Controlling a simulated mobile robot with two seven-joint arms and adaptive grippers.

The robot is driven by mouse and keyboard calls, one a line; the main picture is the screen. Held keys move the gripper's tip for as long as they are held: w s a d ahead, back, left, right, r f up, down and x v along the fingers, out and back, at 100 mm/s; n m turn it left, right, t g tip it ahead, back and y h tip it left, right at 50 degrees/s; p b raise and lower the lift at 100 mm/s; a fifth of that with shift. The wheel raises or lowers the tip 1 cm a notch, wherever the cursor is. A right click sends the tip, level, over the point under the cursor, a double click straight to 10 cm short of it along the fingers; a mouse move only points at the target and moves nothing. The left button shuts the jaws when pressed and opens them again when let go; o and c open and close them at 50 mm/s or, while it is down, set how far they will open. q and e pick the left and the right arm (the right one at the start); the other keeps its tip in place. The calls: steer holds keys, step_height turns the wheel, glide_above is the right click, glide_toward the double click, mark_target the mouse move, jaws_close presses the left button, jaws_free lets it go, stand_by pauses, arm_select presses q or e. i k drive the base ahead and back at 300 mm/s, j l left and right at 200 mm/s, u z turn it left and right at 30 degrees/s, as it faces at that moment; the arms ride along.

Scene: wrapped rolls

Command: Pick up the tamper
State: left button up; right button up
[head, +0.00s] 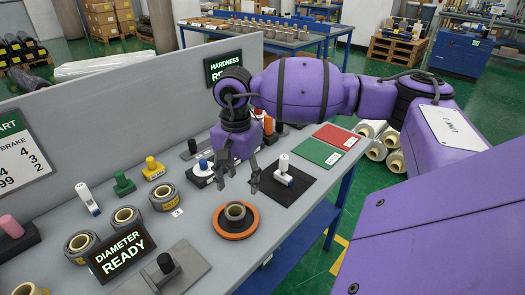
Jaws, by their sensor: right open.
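Which object is the tamper is not certain from this view. A green knobbed block (124,185) and a yellow knobbed block (153,166) stand farther back. My right gripper (238,186) hangs open and empty, fingers down, above the bench. It appears over the area between a white handheld device (283,168) on a black mat and an orange ring (235,233) with a roll core in it. My left gripper is out of view.
Several wrapped rolls (164,196) stand left of the ring. The "DIAMETER READY" sign (121,253) stands at the front. A grey partition (100,125) runs along the back. Green and red panels (318,152) lie at the far right end.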

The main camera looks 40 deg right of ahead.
mark_target(280, 128)
steer(key=z, duration=1.4)
